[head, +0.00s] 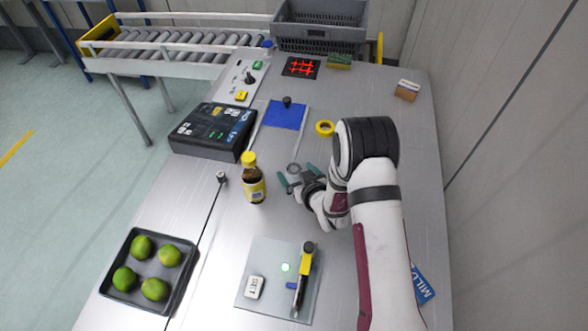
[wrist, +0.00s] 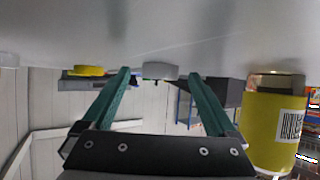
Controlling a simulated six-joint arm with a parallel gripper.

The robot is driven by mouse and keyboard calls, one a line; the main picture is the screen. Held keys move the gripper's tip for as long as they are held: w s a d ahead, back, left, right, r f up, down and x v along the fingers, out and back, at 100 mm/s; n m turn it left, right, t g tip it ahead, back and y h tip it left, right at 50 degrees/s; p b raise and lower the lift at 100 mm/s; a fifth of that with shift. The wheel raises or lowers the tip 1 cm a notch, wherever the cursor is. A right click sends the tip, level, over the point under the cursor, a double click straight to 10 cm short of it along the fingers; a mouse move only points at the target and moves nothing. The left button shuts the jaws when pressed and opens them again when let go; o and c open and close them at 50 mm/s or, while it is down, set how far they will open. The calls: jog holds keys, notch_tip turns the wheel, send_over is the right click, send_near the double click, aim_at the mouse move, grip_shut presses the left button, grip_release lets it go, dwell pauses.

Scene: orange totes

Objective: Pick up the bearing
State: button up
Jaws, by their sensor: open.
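The bearing (head: 294,168) is a small grey ring lying on the metal table in the head view. In the wrist view, which shows the table along the top, the bearing (wrist: 160,71) appears as a flat grey disc. My gripper (head: 297,177) is open, with its two teal fingers pointing at the bearing, low over the table. In the wrist view the bearing lies between the fingertips in the picture, a little beyond them. I cannot tell the exact gap. Nothing is held.
A brown bottle with a yellow cap (head: 253,180) stands close by to the left; its yellow label (wrist: 272,125) fills the wrist view's right side. Yellow tape (head: 325,128) lies behind. A blue mat (head: 286,119) and black device (head: 211,130) are further back. A glass board (head: 258,262) lies in front.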

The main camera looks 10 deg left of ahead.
grip_shut()
dwell(0.3)
jog(key=r, duration=0.4)
jog(key=shift+d+r, duration=0.25)
jog(key=shift+r, duration=0.1)
jog(key=s+d+r, duration=0.2)
jog(key=d+r, duration=0.5)
jog(key=d, duration=0.4)
jog(key=s+d+r+m+h, duration=0.2)
jog(key=d+r, duration=0.1)
jog(key=r, duration=0.4)
jog(key=s+d+r+m+t+h, duration=0.1)
jog(key=s+d+r+m+h, duration=0.1)
jog(key=r, duration=0.5)
jog(key=s+d+r+m+t+h, duration=0.1)
jog(key=s+d+r, duration=0.3)
jog(key=r, duration=0.4)
jog(key=shift+d+m+h, duration=0.15)
jog(key=shift+m+h, duration=0.75)
